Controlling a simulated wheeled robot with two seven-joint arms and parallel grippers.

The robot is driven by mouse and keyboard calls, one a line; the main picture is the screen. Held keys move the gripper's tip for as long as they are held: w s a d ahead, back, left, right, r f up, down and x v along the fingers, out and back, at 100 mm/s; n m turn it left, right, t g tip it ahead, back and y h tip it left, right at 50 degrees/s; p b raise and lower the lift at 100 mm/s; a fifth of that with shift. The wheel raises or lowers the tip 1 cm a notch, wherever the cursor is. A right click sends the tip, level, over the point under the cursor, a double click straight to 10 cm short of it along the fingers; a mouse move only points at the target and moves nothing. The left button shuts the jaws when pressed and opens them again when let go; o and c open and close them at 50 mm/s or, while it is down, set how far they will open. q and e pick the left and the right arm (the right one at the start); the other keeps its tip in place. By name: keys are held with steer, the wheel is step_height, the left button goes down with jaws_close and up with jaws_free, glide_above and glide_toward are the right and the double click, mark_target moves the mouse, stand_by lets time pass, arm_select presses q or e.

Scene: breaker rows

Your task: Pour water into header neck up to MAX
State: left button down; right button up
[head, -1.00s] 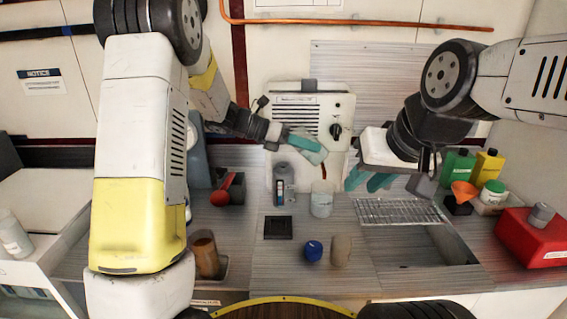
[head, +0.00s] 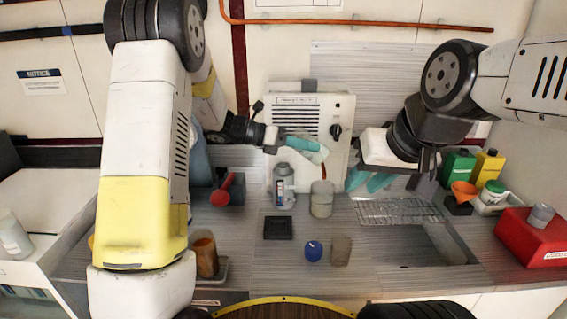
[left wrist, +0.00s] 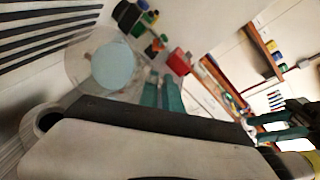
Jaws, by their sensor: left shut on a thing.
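My left gripper (head: 300,143) is in front of the white panel unit and is shut on a clear vessel (head: 312,155). In the left wrist view the clear vessel (left wrist: 85,60) shows a pale blue disc, which looks like water, beyond my teal fingers (left wrist: 162,95). Below it in the head view, a clear cylinder (head: 321,200) stands upright on the counter beside a grey bottle-shaped piece (head: 283,187) with a dark window. I cannot tell which is the header neck, and no MAX mark is readable. My right gripper (head: 368,181) is open and empty above the rack.
The white unit (head: 345,108) has a grille and black knob. A blue cap (head: 313,251) and a brownish cup (head: 340,251) stand in front. A wire rack (head: 400,211) is beside a sink. Green (head: 458,167) and yellow (head: 488,168) bottles and a red can (head: 532,240) stand right.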

arm_select(q)
steer(key=shift+a+r+h+b, duration=0.25)
steer(key=shift+r+h+b, duration=0.4)
steer(key=shift+h, duration=0.25)
stand_by(1.6)
steer(key=shift+w+a+f+h+b, duration=0.1)
steer(key=shift+a+f+h+b, duration=0.3)
steer(key=shift+h+b, duration=1.35)
stand_by(2.2)
